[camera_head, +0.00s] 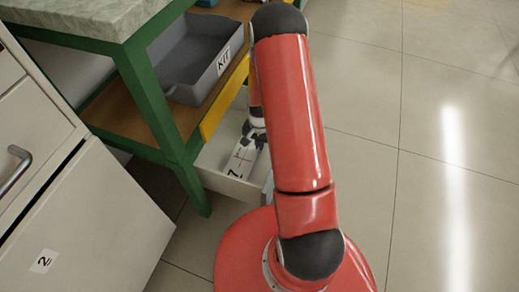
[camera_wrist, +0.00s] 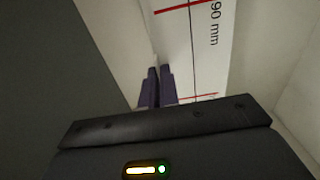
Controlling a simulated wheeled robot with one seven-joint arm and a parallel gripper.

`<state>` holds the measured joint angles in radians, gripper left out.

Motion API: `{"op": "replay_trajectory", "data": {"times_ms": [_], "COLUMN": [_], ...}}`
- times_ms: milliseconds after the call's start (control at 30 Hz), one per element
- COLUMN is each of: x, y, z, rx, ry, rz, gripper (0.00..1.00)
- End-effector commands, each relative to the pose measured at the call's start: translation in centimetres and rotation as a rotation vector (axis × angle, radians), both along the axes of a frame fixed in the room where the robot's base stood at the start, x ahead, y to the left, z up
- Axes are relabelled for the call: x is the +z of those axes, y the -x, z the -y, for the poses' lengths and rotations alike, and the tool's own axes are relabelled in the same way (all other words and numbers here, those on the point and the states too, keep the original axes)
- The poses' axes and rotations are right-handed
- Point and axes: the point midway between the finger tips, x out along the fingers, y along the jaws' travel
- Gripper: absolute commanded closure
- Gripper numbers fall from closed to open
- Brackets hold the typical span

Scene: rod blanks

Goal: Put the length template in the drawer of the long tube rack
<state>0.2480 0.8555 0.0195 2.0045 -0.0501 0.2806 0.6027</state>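The length template (camera_wrist: 208,62) is a flat white piece with red lines and the print "90 mm" in the wrist view. In the head view the length template (camera_head: 241,161) shows in the open drawer (camera_head: 230,187) of the rack, with red marks on it. My gripper (camera_wrist: 160,72) has its two dark purple fingers almost together at the template's left edge, and it appears shut on it. In the head view my gripper (camera_head: 253,137) is low inside the drawer, at the template's far end. My red arm hides part of the drawer. Whether the template rests on the drawer floor is unclear.
A grey bin marked KIT (camera_head: 190,62) stands on the wooden shelf of the green-framed bench (camera_head: 150,95). A pale cabinet (camera_head: 85,225) with a tag reading 2 is at lower left. Drawer walls (camera_wrist: 262,50) rise close around my gripper. The tiled floor (camera_head: 420,130) at right is clear.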

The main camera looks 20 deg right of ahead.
Motion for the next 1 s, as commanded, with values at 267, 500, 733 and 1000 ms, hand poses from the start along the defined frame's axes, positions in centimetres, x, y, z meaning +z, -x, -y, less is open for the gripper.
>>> {"op": "replay_trajectory", "data": {"times_ms": [267,500,733,1000], "x": [-3.3,-3.4,-3.5,-3.5], "y": [0.0,0.0,0.0,0.0], "z": [0.0,0.0,0.0,0.0], "rx": [0.001,0.001,0.001,0.001], "ry": [0.0,0.0,0.0,0.0], "rz": [0.0,0.0,0.0,0.0], "gripper": [1.0,1.0,0.78,0.75]}}
